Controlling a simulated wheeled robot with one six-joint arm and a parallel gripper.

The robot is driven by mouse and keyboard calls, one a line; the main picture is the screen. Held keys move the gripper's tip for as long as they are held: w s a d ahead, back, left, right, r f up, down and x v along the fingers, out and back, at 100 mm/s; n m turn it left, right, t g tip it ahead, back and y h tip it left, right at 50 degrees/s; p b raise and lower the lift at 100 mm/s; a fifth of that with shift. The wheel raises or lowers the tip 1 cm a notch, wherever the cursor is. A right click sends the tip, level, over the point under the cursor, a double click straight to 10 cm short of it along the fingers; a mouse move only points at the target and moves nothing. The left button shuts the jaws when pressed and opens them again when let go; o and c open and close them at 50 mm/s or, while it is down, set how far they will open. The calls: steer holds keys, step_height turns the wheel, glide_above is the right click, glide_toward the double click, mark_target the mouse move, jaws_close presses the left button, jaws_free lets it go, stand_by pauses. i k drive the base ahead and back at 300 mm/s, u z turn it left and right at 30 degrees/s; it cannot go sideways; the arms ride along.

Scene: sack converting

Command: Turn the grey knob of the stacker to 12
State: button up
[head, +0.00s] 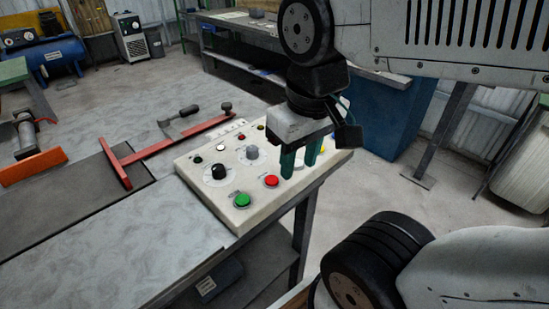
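The cream control panel (205,192) sits at the right end of the grey bench. The grey knob (252,152) stands on a pale round dial near the panel's middle. Its pointer and the dial numbers are too small to read. My gripper (299,168) points down over the right part of the panel, to the right of the grey knob and apart from it. Its two green fingers are spread with a gap between them and nothing visible in it. The fingers and wrist hide part of the panel's right side.
A black knob (218,172) stands left of the grey one. A green button (242,200) and a red button (271,181) lie along the near edge. A red metal frame (165,148) lies left of the panel. A blue bin (399,125) stands behind.

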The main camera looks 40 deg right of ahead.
mark_target(252, 153)
steer(key=u, duration=1.05)
steer(key=k, duration=0.8)
steer(key=z, duration=0.9)
steer(key=i, duration=0.5)
steer(key=u, duration=0.1)
